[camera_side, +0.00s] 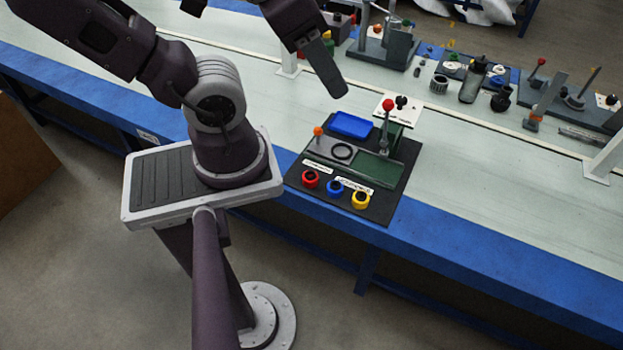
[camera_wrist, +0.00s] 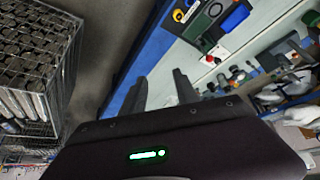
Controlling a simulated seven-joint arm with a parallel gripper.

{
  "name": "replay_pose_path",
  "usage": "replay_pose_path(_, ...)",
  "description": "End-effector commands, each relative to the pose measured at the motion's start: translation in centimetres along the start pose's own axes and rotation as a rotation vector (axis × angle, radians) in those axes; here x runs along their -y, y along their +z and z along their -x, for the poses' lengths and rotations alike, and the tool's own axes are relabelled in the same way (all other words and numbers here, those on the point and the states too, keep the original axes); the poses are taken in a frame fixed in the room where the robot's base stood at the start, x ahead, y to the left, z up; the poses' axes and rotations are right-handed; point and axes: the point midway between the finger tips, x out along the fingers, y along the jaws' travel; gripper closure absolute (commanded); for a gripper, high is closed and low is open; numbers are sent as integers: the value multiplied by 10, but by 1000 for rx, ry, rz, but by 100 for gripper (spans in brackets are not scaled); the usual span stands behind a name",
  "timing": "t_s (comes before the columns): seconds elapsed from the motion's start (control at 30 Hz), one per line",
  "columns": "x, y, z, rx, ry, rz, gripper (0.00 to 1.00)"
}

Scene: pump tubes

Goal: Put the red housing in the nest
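The red housing (camera_side: 310,179) is a small red ring-shaped part with a dark centre, at the front left of the black fixture board (camera_side: 376,209). A blue housing (camera_side: 335,187) and a yellow one (camera_side: 360,200) stand in a row to its right. A dark ring (camera_side: 342,151) on a grey plate behind them looks like the nest; I cannot tell for sure. My gripper (camera_side: 335,68) is high above and behind the board, apart from the housings. In the wrist view its two dark fingers (camera_wrist: 158,88) stand apart with nothing between them.
On the board are a blue tray (camera_side: 351,125), a green plate (camera_side: 379,169), an orange-knobbed lever (camera_side: 318,132) and a tall red-knobbed lever (camera_side: 387,106). More fixtures and tools crowd the bench's far side. The bench right of the board (camera_side: 480,190) is clear.

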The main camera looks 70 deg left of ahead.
Motion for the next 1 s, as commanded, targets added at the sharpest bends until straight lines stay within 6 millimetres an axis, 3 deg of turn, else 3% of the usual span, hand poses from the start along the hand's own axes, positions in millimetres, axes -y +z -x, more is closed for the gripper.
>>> replay_pose_path(0.47,0,0,0,0,0,0,64)
replay_pose_path(0.5,0,0,0,0,0,0,62)
replay_pose_path(0.67,0,0,0,0,0,0,31)
replay_pose_path(1.0,5,-1,-5,32,-21,-12,31)
